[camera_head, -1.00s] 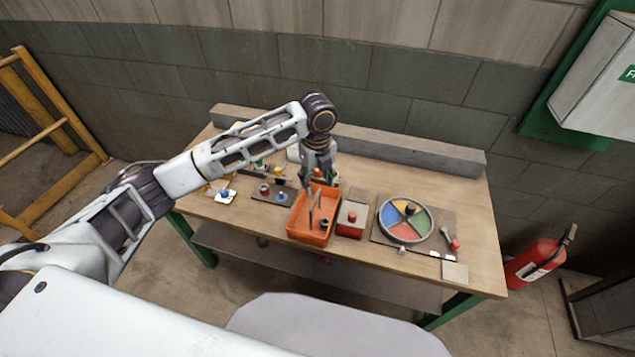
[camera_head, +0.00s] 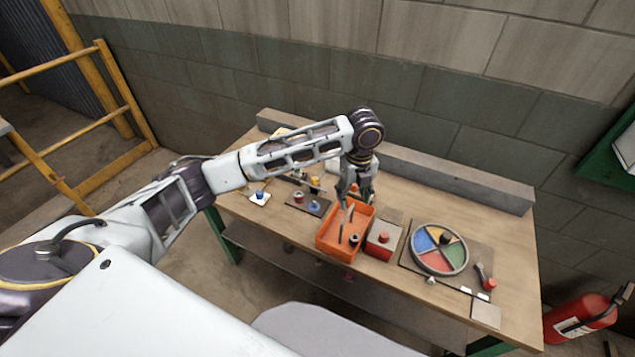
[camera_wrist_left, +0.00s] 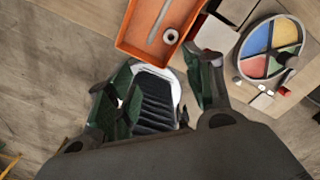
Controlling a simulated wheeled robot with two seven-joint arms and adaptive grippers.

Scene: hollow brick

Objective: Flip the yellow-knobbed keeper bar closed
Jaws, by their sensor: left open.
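The left wrist view shows the open fingers (camera_wrist_left: 163,82) and the tray (camera_wrist_left: 128,42). My right gripper is out of view.
A red-buttoned box (camera_head: 380,246) stands right of the tray, then a four-coloured wheel (camera_head: 425,263) and a red-ended lever (camera_head: 489,284). A grey beam (camera_head: 480,190) runs along the table's back.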

